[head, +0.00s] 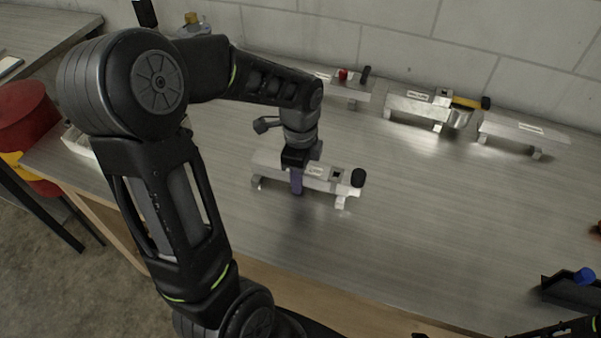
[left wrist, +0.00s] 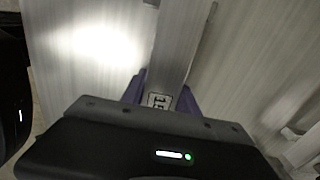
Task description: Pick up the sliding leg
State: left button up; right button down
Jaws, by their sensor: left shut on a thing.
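The sliding leg, as I take it, is a silver bar-shaped part (head: 327,184) on short feet with a black knob at its right end. It stands on the grey bench in the middle of the head view. My left gripper (head: 297,182) points down and is shut across it, left of its middle. In the left wrist view the purple fingers of the left gripper (left wrist: 165,92) sit on either side of the metal bar (left wrist: 180,50). A small dark-framed mark shows on the bar between them. I cannot tell whether its feet touch the bench. My right gripper is not in view.
Similar silver parts stand along the wall: one with a red knob (head: 352,90), one with a yellow-and-black handle (head: 420,106), and a plain one (head: 524,132). A dark holder (head: 565,291) with a blue knob is at the right edge.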

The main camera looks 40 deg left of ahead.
pick_arm(q)
grip_shut()
dwell(0.8)
